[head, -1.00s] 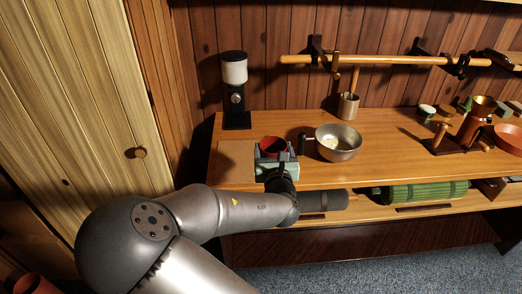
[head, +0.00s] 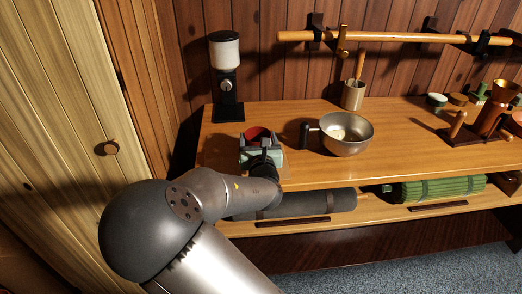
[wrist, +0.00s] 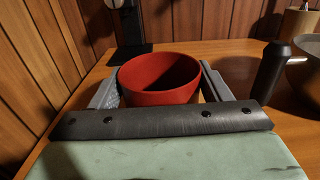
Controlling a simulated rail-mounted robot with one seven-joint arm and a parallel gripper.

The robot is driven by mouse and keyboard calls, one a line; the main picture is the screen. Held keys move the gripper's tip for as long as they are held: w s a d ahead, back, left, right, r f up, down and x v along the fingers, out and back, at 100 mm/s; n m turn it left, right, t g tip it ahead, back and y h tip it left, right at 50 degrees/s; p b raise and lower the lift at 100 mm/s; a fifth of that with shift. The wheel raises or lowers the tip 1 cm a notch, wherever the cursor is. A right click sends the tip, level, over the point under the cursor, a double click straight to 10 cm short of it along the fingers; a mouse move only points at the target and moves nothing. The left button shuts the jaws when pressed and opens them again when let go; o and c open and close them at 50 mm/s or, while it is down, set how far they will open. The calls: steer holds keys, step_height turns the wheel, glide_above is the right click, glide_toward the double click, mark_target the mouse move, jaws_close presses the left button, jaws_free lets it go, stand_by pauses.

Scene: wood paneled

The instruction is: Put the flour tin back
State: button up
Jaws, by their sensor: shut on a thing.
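A red, round, open-topped tin (wrist: 160,80) sits between the grey fingers of my gripper (wrist: 158,88) in the wrist view. It is the only thing here that could be the flour tin, and no label shows. In the head view the tin (head: 258,133) is upright over the left end of the wooden counter (head: 300,172), with my gripper (head: 260,142) shut on it from the front. Its lower part is hidden by the gripper, so I cannot tell whether it touches the counter.
A black grinder with a white top (head: 226,80) stands behind the tin. A metal pan (head: 346,135) with a dark handle (head: 305,134) is close on the right. A wooden rail (head: 390,38) crosses the wall. A pale cabinet door (head: 60,110) is at left.

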step_height(320, 180, down, 3)
steer(key=shift+w+r+b, duration=0.15)
steer(key=shift+b, duration=0.5)
steer(key=shift+f+b, duration=0.25)
steer(key=shift+b, duration=0.05)
steer(key=shift+r, duration=0.15)
steer(key=o, duration=1.1)
steer(key=shift+f, duration=0.2)
